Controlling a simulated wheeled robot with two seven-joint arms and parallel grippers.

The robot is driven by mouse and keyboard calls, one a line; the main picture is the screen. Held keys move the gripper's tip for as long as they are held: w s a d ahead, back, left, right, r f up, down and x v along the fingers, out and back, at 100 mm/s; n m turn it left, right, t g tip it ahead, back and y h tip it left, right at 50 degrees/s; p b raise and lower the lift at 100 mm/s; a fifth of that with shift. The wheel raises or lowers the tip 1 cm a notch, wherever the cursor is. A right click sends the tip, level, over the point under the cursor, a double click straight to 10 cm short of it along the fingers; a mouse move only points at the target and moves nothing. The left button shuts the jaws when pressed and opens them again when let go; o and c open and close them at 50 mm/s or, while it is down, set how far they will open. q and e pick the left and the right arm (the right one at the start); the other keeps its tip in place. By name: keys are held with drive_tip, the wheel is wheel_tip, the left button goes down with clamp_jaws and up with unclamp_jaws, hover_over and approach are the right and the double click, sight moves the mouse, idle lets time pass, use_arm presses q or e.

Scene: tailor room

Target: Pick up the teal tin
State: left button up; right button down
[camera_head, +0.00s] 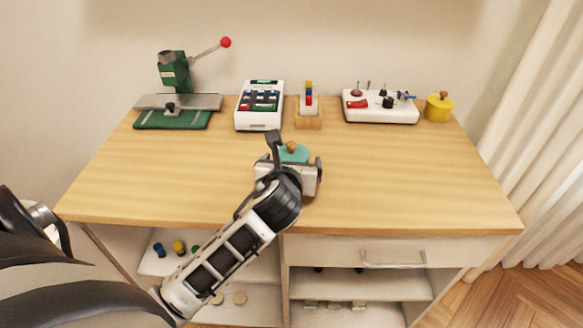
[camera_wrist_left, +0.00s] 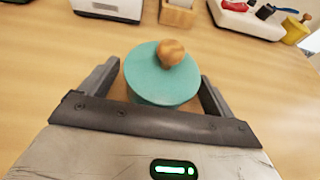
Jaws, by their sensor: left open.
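The teal tin (camera_head: 296,154) stands on the wooden table, with a round wooden knob on its lid. In the head view my left gripper (camera_head: 295,152) covers much of it. In the left wrist view the teal tin (camera_wrist_left: 160,80) is upright between the two open fingers of my left gripper (camera_wrist_left: 160,82). A small gap shows on each side of it. The tin's lower part is hidden by the gripper body. My right gripper is not in view.
Along the back of the table (camera_head: 400,190) stand a green press (camera_head: 175,75), a white keyed device (camera_head: 260,105), a wooden block holder (camera_head: 308,112), a white switch box (camera_head: 380,108) and a yellow pot (camera_head: 439,107). The table is clear around the tin. Open shelves are below.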

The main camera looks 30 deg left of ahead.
use_arm(q)
drive_tip(key=shift+w+a+f, duration=0.15)
drive_tip(key=shift+w, duration=0.2)
drive_tip(key=shift+c, duration=0.3)
drive_tip(key=c, duration=1.1)
drive_tip(key=shift+o, duration=0.2)
